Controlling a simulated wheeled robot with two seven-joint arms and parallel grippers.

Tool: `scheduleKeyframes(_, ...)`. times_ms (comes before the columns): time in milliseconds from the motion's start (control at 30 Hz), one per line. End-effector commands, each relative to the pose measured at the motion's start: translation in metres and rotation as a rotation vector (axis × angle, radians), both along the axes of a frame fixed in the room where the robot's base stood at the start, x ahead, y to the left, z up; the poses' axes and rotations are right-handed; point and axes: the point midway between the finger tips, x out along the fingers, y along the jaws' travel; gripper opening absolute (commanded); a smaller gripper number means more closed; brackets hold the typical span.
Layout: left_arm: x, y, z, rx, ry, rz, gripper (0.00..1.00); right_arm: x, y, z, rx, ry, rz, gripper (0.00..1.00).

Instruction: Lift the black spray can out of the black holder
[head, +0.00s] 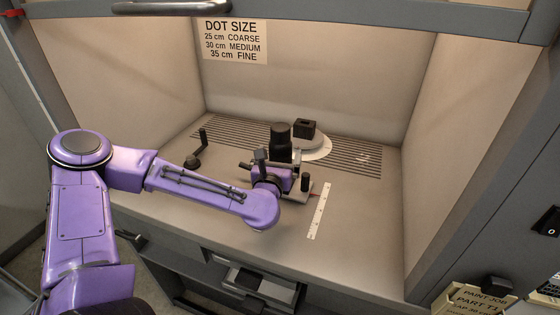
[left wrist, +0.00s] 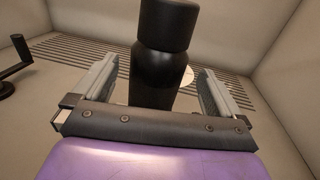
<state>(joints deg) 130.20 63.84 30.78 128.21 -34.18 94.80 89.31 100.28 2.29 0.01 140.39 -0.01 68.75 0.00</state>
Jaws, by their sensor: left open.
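The black spray can (head: 281,137) stands upright on the booth floor, with its lower part hidden behind my left gripper (head: 283,170). In the left wrist view the can (left wrist: 163,65) rises between the two grey fingers of my left gripper (left wrist: 160,84). The fingers are open, one on each side of the can, with a gap visible on both sides. The can's base is hidden by the gripper body, and I cannot make out the black holder around it. My right gripper is in neither view.
A small black stand (head: 199,150) is to the left. A white ruler strip (head: 318,212) lies to the right.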

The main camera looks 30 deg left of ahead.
Motion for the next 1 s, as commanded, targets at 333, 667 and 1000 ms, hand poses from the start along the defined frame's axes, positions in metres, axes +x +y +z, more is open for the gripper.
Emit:
scheduleKeyframes(333,0.047,0.024,-0.001,0.001,0.002,0.002,0.99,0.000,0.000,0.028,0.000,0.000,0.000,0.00)
scheduleKeyframes(667,0.049,0.027,-0.003,0.000,0.001,0.004,0.73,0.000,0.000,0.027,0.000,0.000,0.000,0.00)
scheduleKeyframes(1000,0.049,0.027,-0.002,-0.001,-0.001,0.005,0.28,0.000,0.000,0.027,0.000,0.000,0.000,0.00)
